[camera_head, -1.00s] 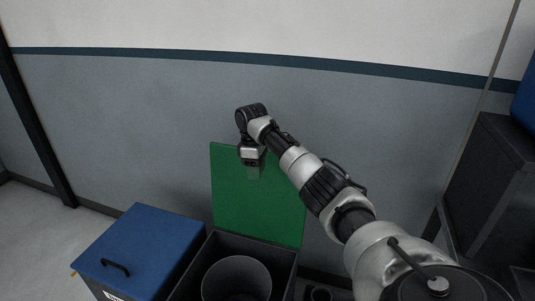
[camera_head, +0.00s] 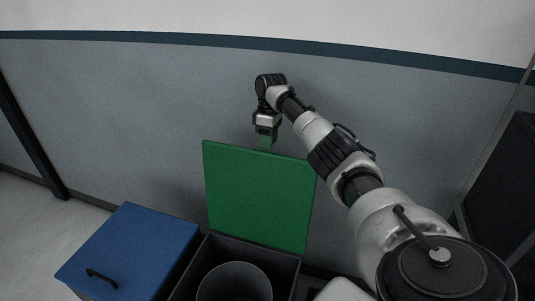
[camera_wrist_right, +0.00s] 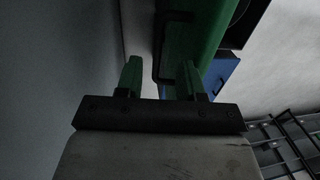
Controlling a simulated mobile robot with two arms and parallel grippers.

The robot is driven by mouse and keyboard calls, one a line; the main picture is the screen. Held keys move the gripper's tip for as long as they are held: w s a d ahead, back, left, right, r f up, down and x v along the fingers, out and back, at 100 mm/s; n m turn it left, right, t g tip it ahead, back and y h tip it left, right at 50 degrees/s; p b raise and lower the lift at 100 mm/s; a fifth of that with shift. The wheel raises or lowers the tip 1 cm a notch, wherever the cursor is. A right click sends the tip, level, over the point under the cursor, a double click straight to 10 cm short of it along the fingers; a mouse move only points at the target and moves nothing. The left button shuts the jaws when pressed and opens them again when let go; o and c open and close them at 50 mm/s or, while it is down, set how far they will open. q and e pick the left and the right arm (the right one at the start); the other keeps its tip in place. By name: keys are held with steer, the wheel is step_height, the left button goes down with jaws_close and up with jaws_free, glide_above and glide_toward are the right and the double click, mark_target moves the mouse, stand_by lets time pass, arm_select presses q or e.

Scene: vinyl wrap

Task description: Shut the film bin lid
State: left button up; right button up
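The film bin's green lid (camera_head: 258,200) stands open, nearly upright, at the back of the dark bin (camera_head: 284,262). My right gripper (camera_head: 265,143) is at the lid's top edge, right of its middle, pointing down. I cannot tell whether a finger touches the lid. My left gripper is out of view.
A grey round container (camera_head: 235,278) sits inside the open bin. A closed blue-lidded bin (camera_head: 135,247) with a black handle stands to the left. The grey wall (camera_head: 120,110) is close behind the lid. A dark cabinet (camera_head: 500,185) stands at the right.

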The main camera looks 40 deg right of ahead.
steer(key=shift+a+f, duration=0.15)
steer(key=shift+f, duration=1.2)
steer(key=shift+a+f, duration=0.1)
steer(key=shift+f, duration=1.25)
jaws_close()
